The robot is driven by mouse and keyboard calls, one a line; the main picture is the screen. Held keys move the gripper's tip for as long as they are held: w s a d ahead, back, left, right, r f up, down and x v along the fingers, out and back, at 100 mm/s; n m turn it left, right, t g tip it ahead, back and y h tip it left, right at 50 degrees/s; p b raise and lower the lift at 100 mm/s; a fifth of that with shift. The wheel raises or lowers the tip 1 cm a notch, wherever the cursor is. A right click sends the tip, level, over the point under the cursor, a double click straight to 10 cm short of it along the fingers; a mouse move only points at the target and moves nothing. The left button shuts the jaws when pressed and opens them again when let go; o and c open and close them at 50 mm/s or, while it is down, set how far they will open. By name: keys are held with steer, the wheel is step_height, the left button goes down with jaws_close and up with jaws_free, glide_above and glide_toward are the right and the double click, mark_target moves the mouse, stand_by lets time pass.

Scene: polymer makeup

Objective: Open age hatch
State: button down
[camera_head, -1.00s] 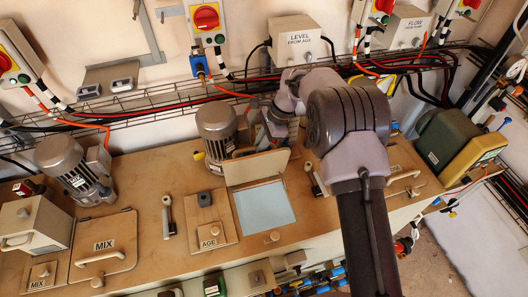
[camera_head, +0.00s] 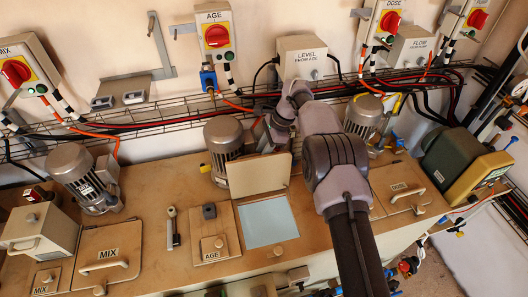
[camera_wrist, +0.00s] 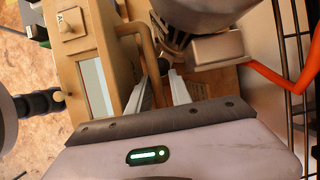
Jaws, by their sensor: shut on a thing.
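The age hatch lid (camera_head: 258,175) is a tan panel, raised and standing at the back edge of its opening. The pale blue hatch opening (camera_head: 268,222) lies uncovered in the tank top. In the wrist view, the opening (camera_wrist: 97,88) and the lid (camera_wrist: 118,65), seen nearly edge-on, are left of my fingers. My gripper (camera_wrist: 164,82) is shut on the lid's tan bar handle (camera_wrist: 136,30), behind the lid. In the head view, the lid and wrist hide my fingertips.
A motor (camera_head: 225,148) stands close behind the lid. The small AGE plate (camera_head: 214,248) with a knob is left of the opening. A wire cable tray (camera_head: 150,124) and the LEVEL box (camera_head: 302,58) are behind. A DOSE hatch (camera_head: 400,190) is to the right.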

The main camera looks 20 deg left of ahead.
steer(key=shift+w+a+r, duration=0.1)
steer(key=shift+w+r, duration=0.1)
steer(key=shift+w, duration=0.05)
steer(key=c, duration=1.4)
jaws_free()
steer(key=shift+w+a, duration=0.1)
steer(key=shift+w+a+f, duration=0.1)
steer(key=shift+f, duration=0.2)
steer(key=p+v, duration=0.4)
steer(key=v, duration=1.3)
steer(key=shift+r, duration=0.15)
